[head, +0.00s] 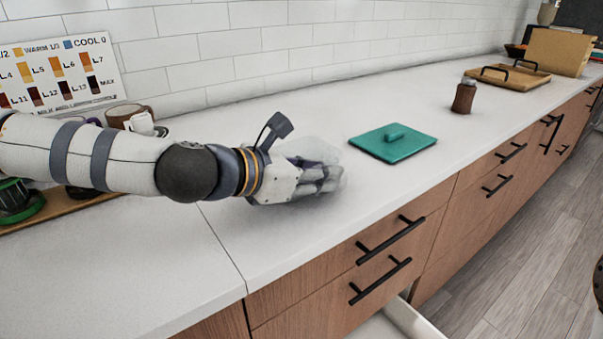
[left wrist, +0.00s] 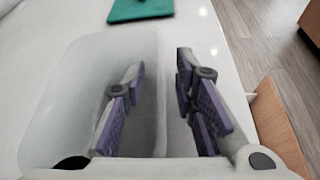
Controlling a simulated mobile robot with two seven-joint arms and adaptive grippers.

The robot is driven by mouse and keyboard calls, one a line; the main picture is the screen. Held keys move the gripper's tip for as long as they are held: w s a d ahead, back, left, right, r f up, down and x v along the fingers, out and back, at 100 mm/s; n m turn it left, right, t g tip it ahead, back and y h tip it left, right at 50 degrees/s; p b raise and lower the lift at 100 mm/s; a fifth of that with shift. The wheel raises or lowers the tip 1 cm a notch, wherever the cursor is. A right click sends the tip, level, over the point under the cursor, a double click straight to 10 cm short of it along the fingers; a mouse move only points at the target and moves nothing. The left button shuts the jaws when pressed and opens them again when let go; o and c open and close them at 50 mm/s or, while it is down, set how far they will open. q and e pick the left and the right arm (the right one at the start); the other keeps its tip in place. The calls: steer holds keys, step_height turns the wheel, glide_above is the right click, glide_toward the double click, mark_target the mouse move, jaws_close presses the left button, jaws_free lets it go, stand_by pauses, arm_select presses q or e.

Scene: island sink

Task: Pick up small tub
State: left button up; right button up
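The small tub (head: 318,148) is clear and frosted, and stands on the white counter just behind my left gripper (head: 325,181) in the head view. The gripper hides part of it. In the left wrist view the tub (left wrist: 60,105) fills the left side. My left gripper (left wrist: 160,105) is open there, with purple finger pads. Its left finger shows within the tub's outline and its right finger is outside, with the tub's right wall between them. Both pads look apart from that wall. My right gripper is not in view.
A teal lid or board with a handle (head: 393,143) lies right of the tub. A brown jar (head: 464,96) and a wooden tray (head: 510,77) are farther along the counter. Mugs (head: 130,117) stand by the tiled wall. A drawer (head: 412,320) is partly open below.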

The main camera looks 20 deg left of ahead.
arm_select(q)
steer(key=shift+r, duration=0.2)
steer(key=shift+c, duration=0.2)
jaws_close()
